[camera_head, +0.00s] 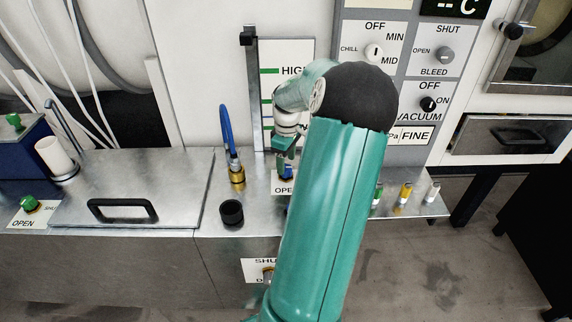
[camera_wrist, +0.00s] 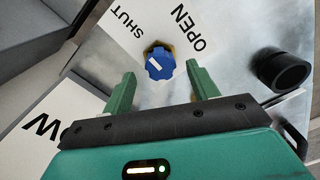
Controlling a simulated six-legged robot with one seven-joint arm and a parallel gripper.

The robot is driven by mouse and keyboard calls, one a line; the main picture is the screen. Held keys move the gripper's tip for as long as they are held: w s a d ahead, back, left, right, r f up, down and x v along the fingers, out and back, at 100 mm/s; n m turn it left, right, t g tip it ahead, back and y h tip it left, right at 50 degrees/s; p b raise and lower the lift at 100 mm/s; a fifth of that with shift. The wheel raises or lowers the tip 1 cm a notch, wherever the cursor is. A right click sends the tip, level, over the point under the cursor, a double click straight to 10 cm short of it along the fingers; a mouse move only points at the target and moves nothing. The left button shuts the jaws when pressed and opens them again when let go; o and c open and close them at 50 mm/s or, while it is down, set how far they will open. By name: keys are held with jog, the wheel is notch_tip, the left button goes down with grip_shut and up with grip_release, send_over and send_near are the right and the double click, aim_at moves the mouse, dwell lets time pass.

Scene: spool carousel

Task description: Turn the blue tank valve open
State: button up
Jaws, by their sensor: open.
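The blue tank valve (camera_wrist: 159,66) is a ribbed round knob with a short white mark, on a gold-coloured base in the metal top. It lies between a SHUT label (camera_wrist: 127,24) and an OPEN label (camera_wrist: 191,29). My gripper (camera_wrist: 160,73) is open, its two green fingers on either side of the knob's near edge with gaps showing on both sides. In the head view the valve (camera_head: 286,172) shows just under my gripper (camera_head: 284,157), above a partly hidden OPEN label (camera_head: 283,189). My arm hides what lies to its right.
A black round cap (camera_head: 231,212) stands on the metal top, front left of the valve; it shows in the wrist view too (camera_wrist: 281,70). A blue hose with a brass fitting (camera_head: 237,176) rises to the left. A vertical level gauge (camera_head: 283,72) stands behind.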

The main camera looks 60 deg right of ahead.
jog(key=shift+f, duration=1.1)
jog(key=shift+c, duration=0.5)
jog(key=c, duration=0.9)
